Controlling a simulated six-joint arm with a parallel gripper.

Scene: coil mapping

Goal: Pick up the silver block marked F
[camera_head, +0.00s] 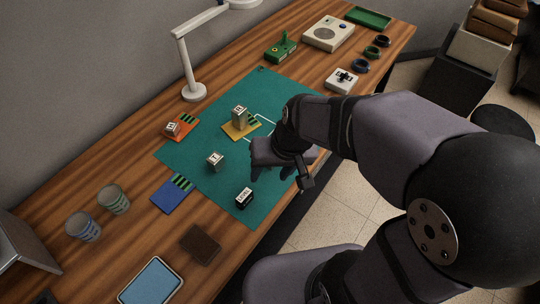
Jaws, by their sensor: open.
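Several small blocks with marked faces stand on or near the green mat (185,150); their letters are too small to read, so I cannot tell which is F. One silver block (215,161) stands directly on the mat. A taller silver block (239,116) stands on a yellow board (233,135), and another silver block (172,129) is on an orange board (187,124). A black block with a white label (244,197) is near the mat's front edge. My gripper (271,177) is open above the mat's right side, apart from the blocks; nothing shows between its fingers.
A blue board (168,197) lies by the mat's left edge. Two glasses (84,227), a dark brown square (200,244) and a blue tray (151,281) are at the near left. A white lamp (193,91) stands behind the mat. Devices (328,33) occupy the far end.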

